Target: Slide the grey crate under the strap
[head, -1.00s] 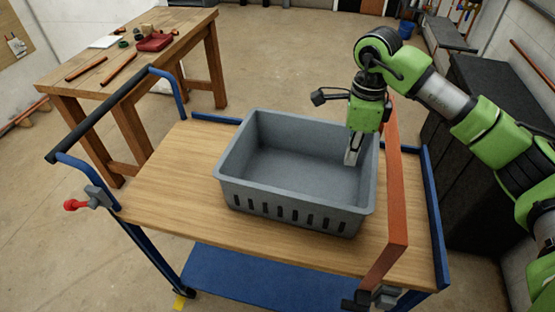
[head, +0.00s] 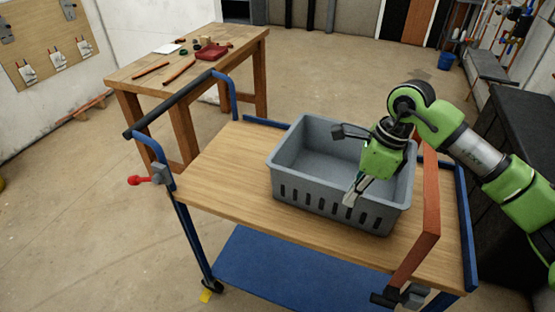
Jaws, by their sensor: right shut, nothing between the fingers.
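The grey crate (head: 325,205) stands upright and empty on the wooden deck of a blue trolley, with slots along its near wall. The orange-red strap (head: 431,195) spans the deck's right end as a raised band, close beside the crate's right side. The crate is left of it. My right gripper (head: 352,196) is shut and empty, pointing down at the crate's near wall. Its fingers cover part of the near rim; I cannot tell if they touch it. The arm hides part of the crate's right interior and the strap's far end. My left gripper is out of view.
The trolley deck (head: 225,185) is clear left of the crate. A push handle (head: 170,105) rises at its left end, and a buckle or clamp (head: 412,295) sits at the strap's near foot. A workbench (head: 150,75) with tools stands behind left; a dark cabinet (head: 500,130) stands right.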

